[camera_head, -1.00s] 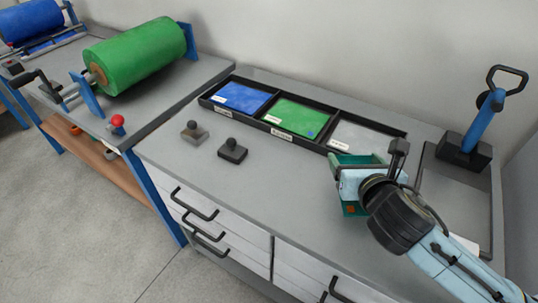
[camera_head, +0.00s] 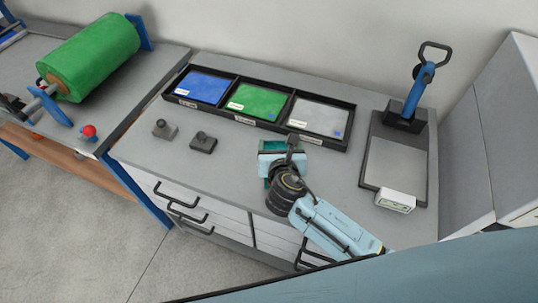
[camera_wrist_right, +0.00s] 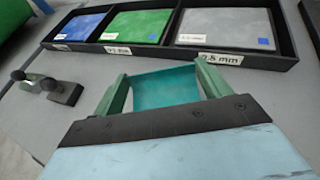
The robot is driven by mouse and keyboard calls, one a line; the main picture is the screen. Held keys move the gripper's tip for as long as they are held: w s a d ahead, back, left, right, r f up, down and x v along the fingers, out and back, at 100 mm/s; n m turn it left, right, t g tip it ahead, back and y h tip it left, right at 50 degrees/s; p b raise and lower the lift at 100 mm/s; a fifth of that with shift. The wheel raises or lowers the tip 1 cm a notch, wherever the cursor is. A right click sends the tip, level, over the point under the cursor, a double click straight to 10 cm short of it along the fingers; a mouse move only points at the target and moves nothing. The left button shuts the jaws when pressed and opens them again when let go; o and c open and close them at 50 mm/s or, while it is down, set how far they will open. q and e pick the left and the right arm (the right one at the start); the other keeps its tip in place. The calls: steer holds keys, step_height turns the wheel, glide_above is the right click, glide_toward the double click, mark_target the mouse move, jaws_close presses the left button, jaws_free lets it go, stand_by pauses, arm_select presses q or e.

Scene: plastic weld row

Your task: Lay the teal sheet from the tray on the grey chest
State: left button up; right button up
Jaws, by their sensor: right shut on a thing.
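My right gripper (camera_head: 282,150) is shut on the teal sheet, in front of the tray. The teal sheet (camera_wrist_right: 165,90) spans the space between the green fingers in the wrist view. Only slivers of it show in the head view, and I cannot tell its height over the top. The black tray (camera_head: 232,119) has three compartments with blue, green and pale grey sheets. It stands at the back of a grey-topped drawer unit (camera_head: 220,174). A large grey boxy body (camera_head: 470,150) stands at the right edge. I cannot tell for sure which of these is the grey chest. My left gripper is not in view.
Two dark knobbed weights (camera_head: 203,142) (camera_head: 164,129) stand left of the gripper. A blue-handled press (camera_head: 415,95) stands by a grey plate (camera_head: 394,165) and a small white display box (camera_head: 396,201) on the right. A green roll (camera_head: 95,55) is on the left bench.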

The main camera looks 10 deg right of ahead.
steer(key=shift+f+b, duration=0.8)
steer(key=shift+f, duration=1.55)
steer(key=shift+f, duration=0.1)
steer(key=o, duration=1)
steer(key=shift+c, duration=0.2)
steer(key=shift+s+r, duration=0.2)
steer(key=p+v, duration=0.2)
steer(key=v, duration=0.8)
steer(key=shift+s+a+r, duration=0.1)
steer(key=shift+s, duration=0.2)
steer(key=shift+s+r, duration=0.2)
steer(key=shift+s, duration=0.25)
